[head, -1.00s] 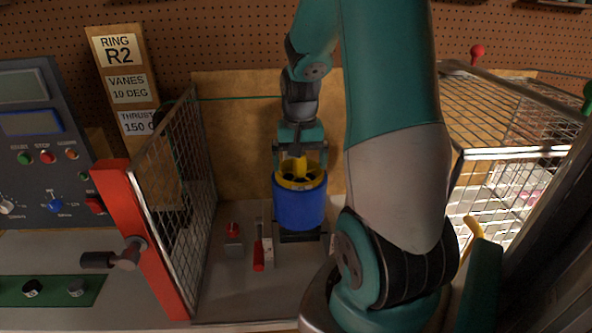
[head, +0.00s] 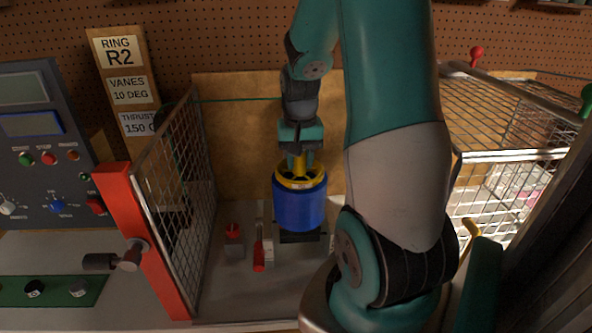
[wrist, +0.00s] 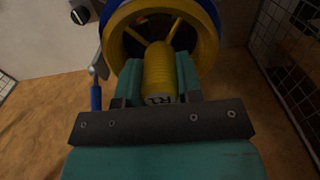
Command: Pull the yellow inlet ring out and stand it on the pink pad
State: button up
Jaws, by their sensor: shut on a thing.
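The yellow inlet ring (head: 301,183) sits at the top mouth of the upright blue duct (head: 299,208). Its spokes run in to a yellow central post (wrist: 160,72) with a label on its end that looks like R1. My gripper (head: 301,163) is above the duct, shut on that post. The wrist view shows a teal finger on each side of the post, the yellow rim (wrist: 113,40) and the blue duct edge (wrist: 212,12) beyond. I cannot tell whether the ring has lifted from its seat. A small pinkish patch (head: 537,194) shows behind mesh at right; I cannot tell if it is the pad.
A red-framed mesh door (head: 146,240) stands open at left of the bay. A red button (head: 233,232) and red-handled lever (head: 259,256) are on the bay floor. A wire cage (head: 500,165) stands at right. A sign reading RING R2 (head: 119,50) hangs at the back.

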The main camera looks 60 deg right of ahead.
jog(key=shift+r, duration=0.35)
jog(key=shift+r+p, duration=1.65)
jog(key=shift+p, duration=0.15)
jog(key=shift+f, duration=0.1)
